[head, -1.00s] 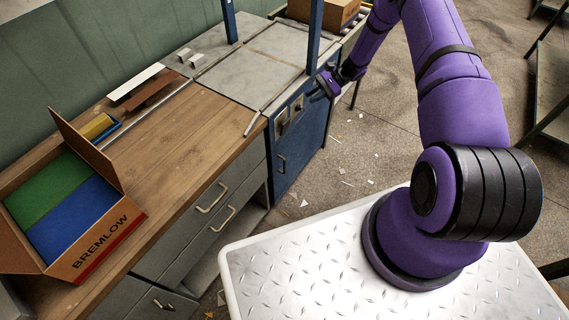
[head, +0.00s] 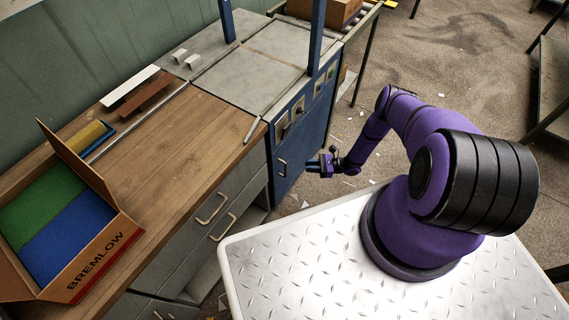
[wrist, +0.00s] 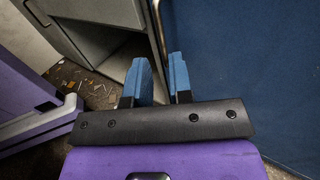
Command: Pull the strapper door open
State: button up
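The strapper (head: 262,55) is a blue cabinet with a grey metal top at the end of the wooden bench. Its blue door (head: 300,140) is on the front and looks shut. A small light upright handle (head: 282,168) sits at the door's left side. My gripper (head: 314,166) is to the right of the handle in the head view, at about its height and apart from it. In the wrist view its two blue fingers (wrist: 160,82) are apart with nothing between them.
Grey drawers (head: 205,220) with light handles stand left of the strapper, with an open shelf below. A BREMLOW carton (head: 95,262) sits on the wooden bench (head: 165,130). Control knobs (head: 298,108) are above the door. Floor with scraps is open to the right.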

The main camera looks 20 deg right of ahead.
send_over(285, 176)
jog(key=shift+w+d+f, duration=0.15)
jog(key=shift+w+f, duration=0.1)
dwell(0.3)
jog(key=shift+c, duration=0.2)
grip_shut()
